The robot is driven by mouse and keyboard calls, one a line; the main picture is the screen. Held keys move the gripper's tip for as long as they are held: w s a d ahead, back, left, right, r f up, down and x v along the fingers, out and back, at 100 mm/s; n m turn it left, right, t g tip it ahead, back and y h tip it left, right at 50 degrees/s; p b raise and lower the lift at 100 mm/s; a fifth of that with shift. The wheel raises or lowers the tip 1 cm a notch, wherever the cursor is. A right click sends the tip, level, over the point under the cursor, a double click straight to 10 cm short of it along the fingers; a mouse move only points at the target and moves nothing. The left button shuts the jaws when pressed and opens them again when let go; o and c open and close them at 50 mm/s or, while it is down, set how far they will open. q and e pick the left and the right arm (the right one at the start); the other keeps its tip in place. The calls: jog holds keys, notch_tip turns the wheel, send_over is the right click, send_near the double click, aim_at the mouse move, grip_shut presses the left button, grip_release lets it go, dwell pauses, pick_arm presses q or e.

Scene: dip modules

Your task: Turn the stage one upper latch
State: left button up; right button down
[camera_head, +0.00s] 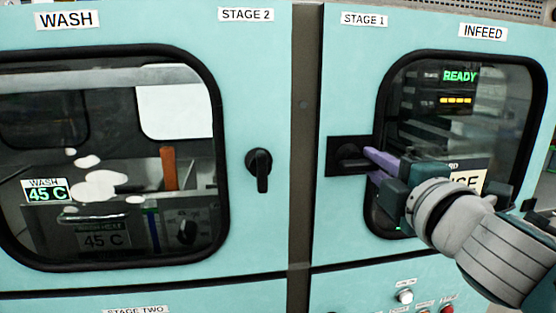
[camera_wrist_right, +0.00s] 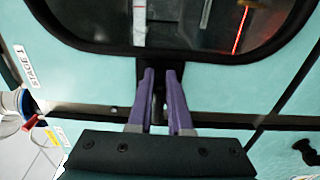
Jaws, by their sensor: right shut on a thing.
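The stage one upper latch (camera_head: 350,153) is a black handle on a black plate, at the left edge of the door under the STAGE 1 label (camera_head: 364,19). The handle appears to lie sideways, pointing right toward the fingers. My right gripper (camera_head: 371,160) reaches it from the right with its purple fingers shut on the handle. In the right wrist view the two fingers (camera_wrist_right: 163,78) stand on either side of the dark latch handle (camera_wrist_right: 159,103), which they partly hide.
The stage two latch (camera_head: 260,168) hangs straight down on the left door. A dark post (camera_head: 303,105) separates the doors. The infeed window (camera_head: 420,85) is behind my right wrist. Below it are a white button (camera_head: 405,296) and a red button (camera_head: 446,309).

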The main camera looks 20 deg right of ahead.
dwell(0.4)
jog(key=c, duration=0.8)
grip_release()
jog(key=shift+c, duration=0.2)
jog(key=b+v, duration=0.2)
jog(key=v, duration=0.8)
jog(key=shift+d+f, duration=0.1)
jog(key=shift+d, duration=0.05)
